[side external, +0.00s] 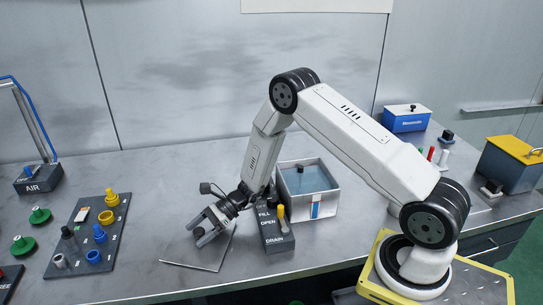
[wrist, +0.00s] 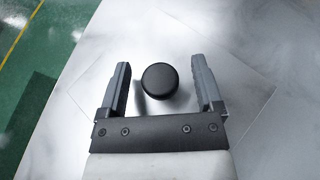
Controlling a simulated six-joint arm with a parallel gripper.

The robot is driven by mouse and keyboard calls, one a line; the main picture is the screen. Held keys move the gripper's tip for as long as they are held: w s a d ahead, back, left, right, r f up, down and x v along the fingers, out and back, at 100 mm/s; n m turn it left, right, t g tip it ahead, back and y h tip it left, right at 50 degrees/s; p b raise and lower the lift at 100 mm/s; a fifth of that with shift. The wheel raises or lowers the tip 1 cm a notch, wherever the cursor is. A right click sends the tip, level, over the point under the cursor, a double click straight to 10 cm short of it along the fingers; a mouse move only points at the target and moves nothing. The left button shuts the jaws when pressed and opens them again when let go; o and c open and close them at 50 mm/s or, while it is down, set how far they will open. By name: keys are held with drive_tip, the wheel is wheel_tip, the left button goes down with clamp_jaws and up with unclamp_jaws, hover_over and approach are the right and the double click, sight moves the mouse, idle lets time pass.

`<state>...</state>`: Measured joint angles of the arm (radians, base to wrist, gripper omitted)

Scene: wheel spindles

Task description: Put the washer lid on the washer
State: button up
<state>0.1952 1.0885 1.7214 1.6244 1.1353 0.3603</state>
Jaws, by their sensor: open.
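The washer (side external: 308,205) is an open light-grey box with blue liquid inside, right of my gripper in the side view. A small dark piece (side external: 300,169) shows within its opening. The washer lid (side external: 208,259) is a thin grey plate lying flat on the bench, left of the washer and below my gripper. In the wrist view the lid (wrist: 237,86) has a round black knob (wrist: 159,81). My gripper (side external: 202,232) is open and points down over the lid. In the wrist view its fingers (wrist: 160,66) stand either side of the knob, with gaps at both sides.
A valve block (side external: 277,236) with a yellow-topped lever stands between gripper and washer. A dark board (side external: 88,235) with yellow, blue and grey parts lies left, beside green knobbed pieces (side external: 40,215). A blue box (side external: 406,120) stands at the back right. The bench behind my gripper is clear.

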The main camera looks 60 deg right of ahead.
clamp_jaws()
drive_tip(key=shift+r, duration=0.1)
idle(0.3)
drive_tip(key=shift+r, duration=1.05)
drive_tip(key=s+d+r, duration=0.1)
drive_tip(key=s+r, duration=0.9)
drive_tip(key=s, duration=0.4)
drive_tip(key=shift+d+r, duration=0.3)
drive_tip(key=shift+r, duration=0.05)
drive_tip(key=shift+w, duration=0.1)
